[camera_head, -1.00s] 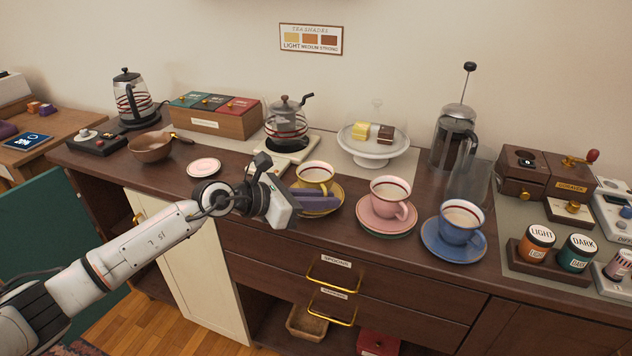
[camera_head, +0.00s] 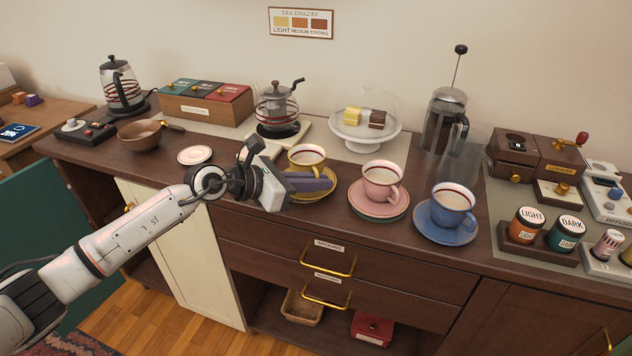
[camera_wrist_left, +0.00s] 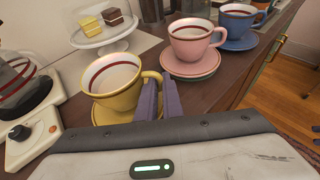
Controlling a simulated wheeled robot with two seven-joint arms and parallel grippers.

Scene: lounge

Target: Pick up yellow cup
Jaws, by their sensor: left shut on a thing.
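The yellow cup (camera_head: 305,158) stands upright over its yellow saucer (camera_head: 322,192) on the wooden counter, left of the pink cup. In the left wrist view the fingers (camera_wrist_left: 159,100) are shut on the handle. The fingers hide part of the handle and saucer. My right gripper is not in view.
A pink cup (camera_head: 381,180) on its saucer and a blue cup (camera_head: 452,203) on its saucer stand to the right. A glass teapot (camera_head: 278,108) and a cake stand (camera_head: 366,138) are behind. A small pink saucer (camera_head: 195,155) lies to the left.

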